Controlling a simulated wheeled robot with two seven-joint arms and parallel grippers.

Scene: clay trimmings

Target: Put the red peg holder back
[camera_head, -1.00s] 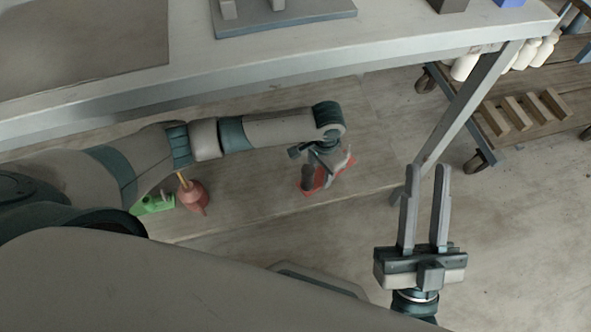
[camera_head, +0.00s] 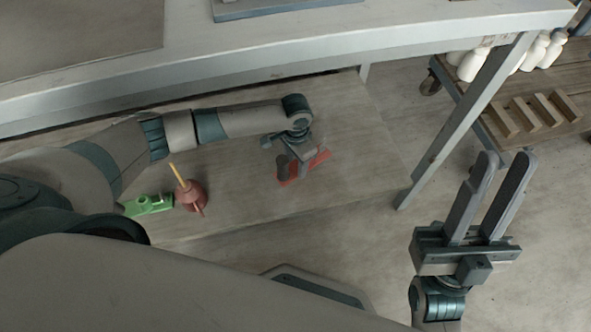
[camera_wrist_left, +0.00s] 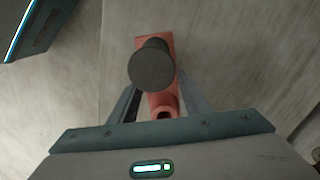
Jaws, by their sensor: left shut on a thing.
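The red peg holder (camera_head: 312,165) is a flat red piece over the wooden lower shelf, under the table. In the left wrist view the red peg holder (camera_wrist_left: 163,104) has a hole near the gripper, and a dark grey cylinder (camera_wrist_left: 152,64) stands at it. My left gripper (camera_head: 293,165) is shut on the red peg holder, with its fingers on either side. Whether the holder touches the shelf I cannot tell. My right gripper (camera_head: 505,160) is open and empty, over the floor right of the shelf.
On the lower shelf (camera_head: 340,130), a green holder (camera_head: 147,205) and a red-brown bulb-shaped thing with a yellow stick (camera_head: 190,194) stand left. The table (camera_head: 300,50) overhangs it; a table leg (camera_head: 450,130) stands right. A cart with wooden blocks (camera_head: 535,112) is beyond.

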